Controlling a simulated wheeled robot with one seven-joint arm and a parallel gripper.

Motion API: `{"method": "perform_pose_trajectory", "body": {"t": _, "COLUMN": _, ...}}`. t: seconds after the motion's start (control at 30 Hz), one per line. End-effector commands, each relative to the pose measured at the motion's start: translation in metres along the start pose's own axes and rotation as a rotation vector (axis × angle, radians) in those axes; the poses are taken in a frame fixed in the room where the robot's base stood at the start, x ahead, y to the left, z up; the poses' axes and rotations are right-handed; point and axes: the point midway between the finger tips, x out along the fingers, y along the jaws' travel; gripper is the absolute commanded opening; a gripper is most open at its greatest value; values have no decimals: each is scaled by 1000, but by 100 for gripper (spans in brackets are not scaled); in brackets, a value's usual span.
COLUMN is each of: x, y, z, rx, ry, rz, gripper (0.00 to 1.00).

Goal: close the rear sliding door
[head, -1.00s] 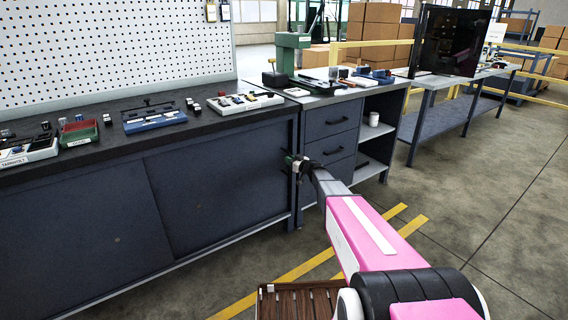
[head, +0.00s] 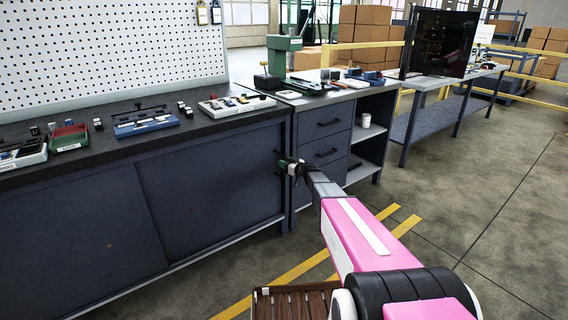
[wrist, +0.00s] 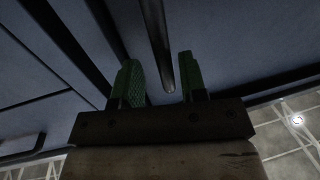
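The low dark blue cabinet under the black worktop has two sliding door panels, a left one (head: 70,235) and a right one (head: 210,185), meeting at a slanted seam. I cannot tell for certain which is the rear one. My gripper (head: 290,163) is at the right end of the right panel, beside the cabinet's corner post, and partly hides a dark upright handle there. In the wrist view my gripper (wrist: 162,85) has its two green fingers apart. A dark bar (wrist: 157,40), seemingly the handle, reaches between them, with gaps visible on both sides.
A drawer unit (head: 322,140) with open shelves stands just right of the cabinet. Small trays and tools, including a blue tray (head: 145,123), lie on the worktop. A slatted brown surface (head: 295,303) is at the bottom. The floor (head: 470,190) at right is clear.

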Motion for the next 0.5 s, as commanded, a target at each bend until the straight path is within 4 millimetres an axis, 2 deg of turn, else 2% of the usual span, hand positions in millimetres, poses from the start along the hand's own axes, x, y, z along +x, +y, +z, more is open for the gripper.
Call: {"method": "perform_pose_trajectory", "body": {"t": 0.5, "x": -88, "y": 0, "z": -1, "rx": 1, "ry": 0, "rz": 4, "gripper": 39}}
